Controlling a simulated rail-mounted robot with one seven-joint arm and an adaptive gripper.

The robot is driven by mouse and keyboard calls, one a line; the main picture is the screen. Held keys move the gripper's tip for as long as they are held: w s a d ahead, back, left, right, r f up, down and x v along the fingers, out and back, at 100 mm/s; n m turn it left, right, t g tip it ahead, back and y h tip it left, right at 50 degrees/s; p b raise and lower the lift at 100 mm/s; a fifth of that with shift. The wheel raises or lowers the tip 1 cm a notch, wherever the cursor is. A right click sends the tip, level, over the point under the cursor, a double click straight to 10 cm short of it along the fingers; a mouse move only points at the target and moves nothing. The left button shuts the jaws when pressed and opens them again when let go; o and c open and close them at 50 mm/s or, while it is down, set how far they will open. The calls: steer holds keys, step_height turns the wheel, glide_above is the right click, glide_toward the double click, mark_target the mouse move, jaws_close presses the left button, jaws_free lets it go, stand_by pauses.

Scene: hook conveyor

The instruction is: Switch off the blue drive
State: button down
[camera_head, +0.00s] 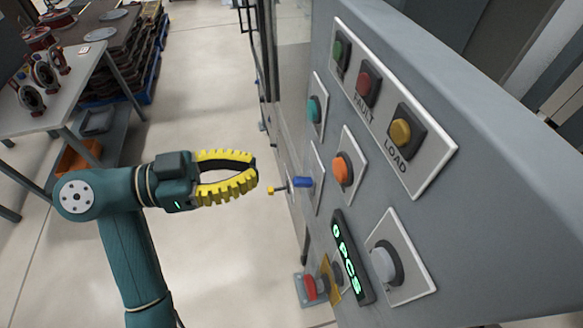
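A blue switch part (303,182) sticks out from a light plate on the grey control panel (460,225). A thin lever with a yellow tip (270,190) points left from it. I cannot read a label on it or tell its on or off position. My gripper (257,172) has yellow ribbed fingers that bow outward and meet at their tips, with nothing between them. It is left of the panel, and its tips appear close to the yellow lever tip in the picture. I cannot tell whether they touch.
The panel also bears a teal button (314,109), an orange button (342,170), a white knob (384,264), a "0 PCS" display (350,258) and green, red and yellow lamps. A red button (309,287) is low down. A table (75,90) stands far left; floor between is clear.

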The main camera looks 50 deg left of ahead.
mark_target(321, 160)
steer(key=p+x, duration=0.1)
steer(key=x, duration=0.8)
steer(key=shift+w+d, duration=0.15)
steer(key=shift+w, duration=0.15)
steer(key=f, duration=0.2)
steer(key=s+f, duration=0.1)
steer(key=shift+s+a+f, duration=0.1)
steer(key=shift+a+f, duration=0.2)
steer(key=shift+f, duration=0.05)
steer(key=shift+f, duration=0.15)
steer(key=shift+s+a+f+b, duration=0.1)
steer(key=shift+a+f+b, duration=0.1)
steer(key=shift+b, duration=0.65)
steer(key=shift+d+t, duration=0.1)
steer(key=shift+t, duration=0.3)
